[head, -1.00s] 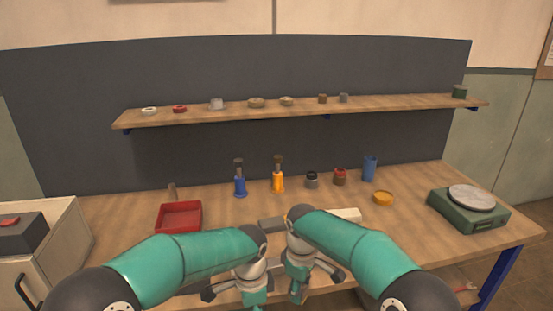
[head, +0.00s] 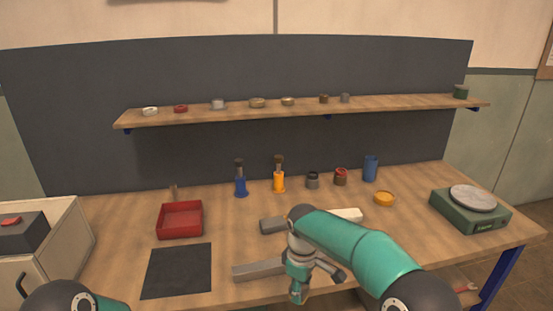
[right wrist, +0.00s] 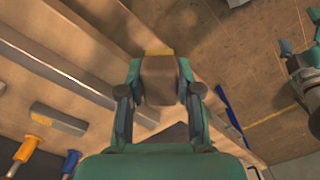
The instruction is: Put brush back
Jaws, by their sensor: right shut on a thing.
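My right gripper (head: 299,288) hangs at the front edge of the table in the head view. In the right wrist view its fingers (right wrist: 160,92) are shut on a brown, blocky thing (right wrist: 160,78) with a yellow end. I cannot tell for sure that this is the brush. In the head view a blue piece (head: 241,186) and an orange piece (head: 278,184), each with a dark brown top, stand upright at the back of the table. My left gripper is out of the head view; only part of that arm shows at bottom left.
A dark mat (head: 178,270) and a grey bar (head: 258,269) lie near the front edge.

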